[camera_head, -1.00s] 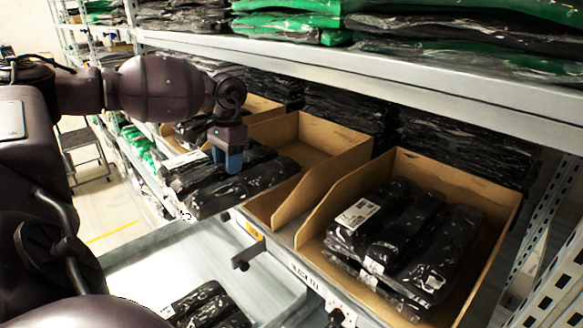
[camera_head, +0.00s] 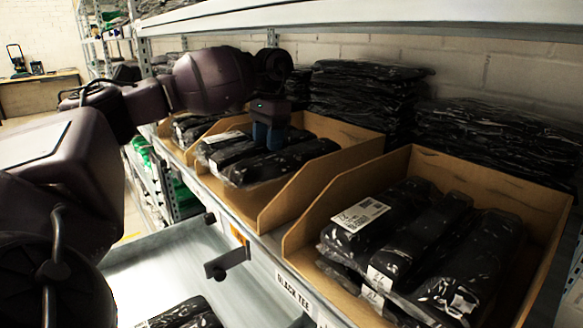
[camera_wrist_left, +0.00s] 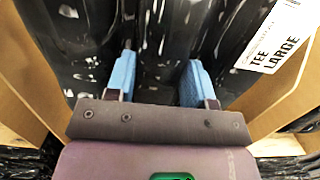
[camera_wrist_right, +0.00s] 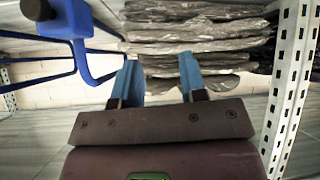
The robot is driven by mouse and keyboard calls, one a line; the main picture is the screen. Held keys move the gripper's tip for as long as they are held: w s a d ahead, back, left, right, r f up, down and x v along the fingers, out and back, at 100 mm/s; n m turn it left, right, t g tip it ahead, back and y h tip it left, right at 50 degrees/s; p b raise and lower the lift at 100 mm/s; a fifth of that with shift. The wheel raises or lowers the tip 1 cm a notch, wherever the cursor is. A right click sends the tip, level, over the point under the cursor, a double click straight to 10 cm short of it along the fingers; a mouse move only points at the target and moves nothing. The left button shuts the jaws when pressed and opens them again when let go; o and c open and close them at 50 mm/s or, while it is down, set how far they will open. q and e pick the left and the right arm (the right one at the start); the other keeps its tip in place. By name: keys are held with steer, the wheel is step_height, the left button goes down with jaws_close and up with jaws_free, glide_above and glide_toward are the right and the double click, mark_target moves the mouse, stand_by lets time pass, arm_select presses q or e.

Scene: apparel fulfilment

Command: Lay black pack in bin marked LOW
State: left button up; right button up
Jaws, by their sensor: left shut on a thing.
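My left gripper (camera_head: 268,135) is shut on a black pack (camera_head: 292,158) in clear film with a white label. The pack is at the middle cardboard bin (camera_head: 345,182), between its side walls; whether it rests on the bin floor is hidden. In the left wrist view the blue fingers (camera_wrist_left: 158,82) grip the dark film of the pack (camera_wrist_left: 95,35), and a label reads "TEE LARGE". My right gripper (camera_wrist_right: 160,82) is open and empty in its wrist view. No mark reading LOW is legible.
The right bin (camera_head: 480,170) holds several black packs; a "BLACK TEE" strip (camera_head: 293,292) is on the shelf edge below. Another bin (camera_head: 178,145) stands left. A grey tray (camera_head: 165,260) with a black pack is in front. A shelf beam (camera_head: 400,18) runs above.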

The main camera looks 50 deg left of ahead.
arm_select(q)
steer(key=w, duration=0.1)
steer(key=w+b, duration=0.1)
steer(key=w, duration=0.1)
steer(key=shift+d+f, duration=0.1)
steer(key=shift+f, duration=0.1)
steer(key=shift+w+r+b, duration=0.1)
steer(key=shift+w+b, duration=0.4)
steer(key=shift+w, duration=0.2)
steer(key=shift+w+d+f, duration=0.1)
steer(key=shift+f, duration=1.75)
step_height(320, 180, down, 3)
steer(key=shift+w+f, duration=0.1)
steer(key=shift+w, duration=0.1)
